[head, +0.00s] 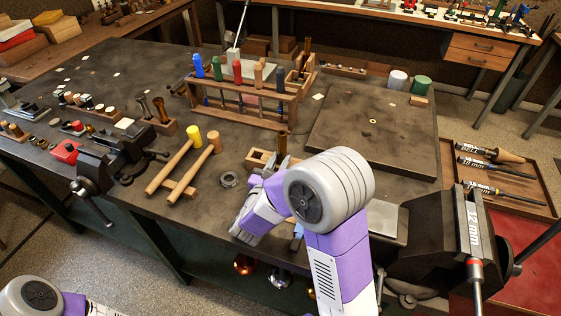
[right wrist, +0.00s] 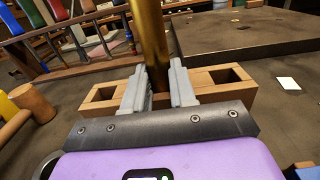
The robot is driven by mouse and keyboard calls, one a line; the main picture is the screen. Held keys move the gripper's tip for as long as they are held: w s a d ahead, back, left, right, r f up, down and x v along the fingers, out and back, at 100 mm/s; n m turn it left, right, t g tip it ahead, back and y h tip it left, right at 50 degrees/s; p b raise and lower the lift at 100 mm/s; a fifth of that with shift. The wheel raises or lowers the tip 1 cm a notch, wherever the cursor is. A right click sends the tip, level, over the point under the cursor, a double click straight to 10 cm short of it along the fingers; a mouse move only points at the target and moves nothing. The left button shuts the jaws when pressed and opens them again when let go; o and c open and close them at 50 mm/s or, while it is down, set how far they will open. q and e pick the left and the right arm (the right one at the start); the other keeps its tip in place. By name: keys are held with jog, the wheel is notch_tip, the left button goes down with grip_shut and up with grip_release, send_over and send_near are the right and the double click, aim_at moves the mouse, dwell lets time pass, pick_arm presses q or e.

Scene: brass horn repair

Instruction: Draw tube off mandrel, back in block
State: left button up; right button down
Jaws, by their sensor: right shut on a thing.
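A brass tube (head: 282,143) stands upright at the wooden block (head: 253,157) in the middle of the table. My right gripper (head: 276,171) is shut on the tube, low down. In the right wrist view the tube (right wrist: 152,45) rises between the two grey fingers (right wrist: 159,88). The block (right wrist: 101,95) shows an empty square hole on each side of them. The tube's lower end is hidden, so I cannot tell how deep it sits in the block. A steel rod with a red band (head: 476,264) is at the right vise, marked 12mm. My left gripper is out of view.
A rack of coloured-handled tools (head: 240,95) stands behind the block. Two mallets (head: 183,165) and a dark ring (head: 229,179) lie to its left. A dark slab (head: 375,125) lies to the right. Vises (head: 440,235) stand at the right and left front edges.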

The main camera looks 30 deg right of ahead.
aim_at(279, 151)
jog(key=shift+w+r+p, duration=0.1)
jog(key=shift+r+p, duration=0.4)
jog(key=shift+r, duration=0.1)
jog(key=shift+a+r+p, duration=0.1)
jog(key=shift+r+p, duration=0.2)
jog(key=shift+r, duration=0.05)
jog(key=shift+r+p, duration=0.75)
jog(key=shift+r, duration=0.1)
dwell(0.6)
jog(key=shift+f+b, duration=1.1)
jog(key=shift+f, duration=0.75)
jog(key=shift+f+b, duration=0.15)
jog(key=shift+b, duration=0.2)
jog(key=c, duration=0.8)
grip_release()
jog(key=shift+s, duration=0.2)
